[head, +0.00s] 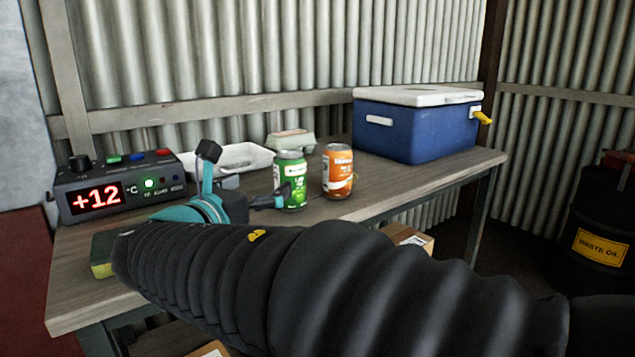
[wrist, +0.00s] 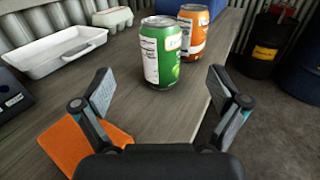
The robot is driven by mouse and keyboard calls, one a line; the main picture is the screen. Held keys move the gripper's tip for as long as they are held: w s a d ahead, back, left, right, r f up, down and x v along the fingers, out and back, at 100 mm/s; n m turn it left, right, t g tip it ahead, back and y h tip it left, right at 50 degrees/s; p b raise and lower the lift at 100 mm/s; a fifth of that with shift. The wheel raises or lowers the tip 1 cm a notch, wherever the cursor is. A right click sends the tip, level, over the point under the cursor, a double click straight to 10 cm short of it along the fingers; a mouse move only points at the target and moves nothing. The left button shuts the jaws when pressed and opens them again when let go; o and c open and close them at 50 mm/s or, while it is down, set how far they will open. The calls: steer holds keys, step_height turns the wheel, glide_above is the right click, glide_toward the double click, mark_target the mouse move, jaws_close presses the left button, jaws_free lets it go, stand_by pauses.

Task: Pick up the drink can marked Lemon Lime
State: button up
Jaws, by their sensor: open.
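A green drink can (head: 291,171) stands upright on the workbench, and it also shows in the wrist view (wrist: 160,55). Its print is too small to read fully, but a green fruit shows low on its side. An orange can (head: 337,171) stands upright just to its right, and in the wrist view (wrist: 194,32) it is behind and right of the green can. My gripper (wrist: 163,82) is open and empty, its fingers spread either side of the space in front of the green can. In the head view a dark finger (head: 284,195) overlaps the green can; contact cannot be told.
The bench (head: 400,184) also holds a white tray (wrist: 55,50), an egg carton (wrist: 108,18), a blue cooler (head: 415,130), a temperature display box (head: 122,187) and a sponge (head: 103,255). An orange flat thing (wrist: 80,140) lies under the left finger. The bench's edge runs close on the right.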

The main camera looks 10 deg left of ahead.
mark_target(282, 172)
steer(key=w, duration=0.3)
steer(key=w+d, duration=0.1)
steer(key=w, duration=0.1)
steer(key=shift+w+d, duration=0.1)
steer(key=shift+w, duration=0.3)
steer(key=shift+w+d+f, duration=0.15)
steer(key=shift+w+f, duration=0.05)
steer(key=shift+w, duration=0.7)
steer(key=shift+w+d+f, duration=0.15)
steer(key=shift+w+f, duration=0.1)
steer(key=shift+w, duration=0.6)
steer(key=shift+w+d+f, duration=0.15)
steer(key=shift+w+f, duration=0.05)
steer(key=shift+w, duration=0.7)
steer(key=c, duration=1.5)
steer(key=shift+c, duration=0.4)
steer(key=shift+r, duration=0.15)
